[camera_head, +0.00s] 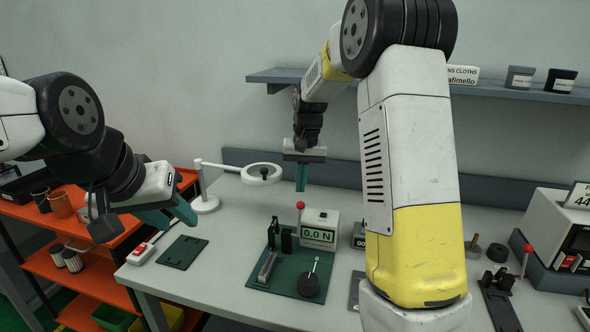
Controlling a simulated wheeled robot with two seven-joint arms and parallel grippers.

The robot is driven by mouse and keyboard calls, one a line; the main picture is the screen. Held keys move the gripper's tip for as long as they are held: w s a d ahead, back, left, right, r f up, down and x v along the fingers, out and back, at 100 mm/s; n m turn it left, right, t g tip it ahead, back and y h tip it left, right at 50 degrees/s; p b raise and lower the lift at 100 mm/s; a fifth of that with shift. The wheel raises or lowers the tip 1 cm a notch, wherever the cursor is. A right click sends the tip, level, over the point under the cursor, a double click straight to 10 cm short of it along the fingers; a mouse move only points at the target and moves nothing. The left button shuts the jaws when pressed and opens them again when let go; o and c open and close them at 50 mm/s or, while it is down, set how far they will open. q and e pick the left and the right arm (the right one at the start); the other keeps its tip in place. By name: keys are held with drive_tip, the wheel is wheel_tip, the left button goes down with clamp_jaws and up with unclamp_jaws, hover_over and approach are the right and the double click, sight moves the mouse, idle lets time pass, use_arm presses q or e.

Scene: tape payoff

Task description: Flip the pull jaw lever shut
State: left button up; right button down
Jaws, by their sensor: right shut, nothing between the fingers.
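A tape tester on a dark green base plate (285,286) stands on the bench, with a white force display (320,232) reading 0.0 N. A lever with a red ball knob (300,206) stands upright beside the display, next to black jaw posts (273,233). A round black part (308,285) with a thin pale-tipped rod sits at the plate's front right. I cannot tell which part is the pull jaw lever. My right gripper (302,188) points down, shut and empty, above and behind the red knob, apart from it. My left gripper (170,221) is open and empty at the left, over the bench edge.
A ring magnifier lamp (262,173) stands behind. A dark green plate (182,252) and a white box with a red switch (141,253) lie at the left. My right arm hides the bench centre. A second instrument (562,235) stands at the right.

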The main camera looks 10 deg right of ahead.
drive_tip(key=s, duration=0.1)
drive_tip(key=s+f, duration=0.1)
drive_tip(key=s, duration=0.1)
drive_tip(key=shift+s+a+f, duration=0.2)
drive_tip(key=shift+s+f, duration=0.1)
drive_tip(key=shift+s, duration=0.05)
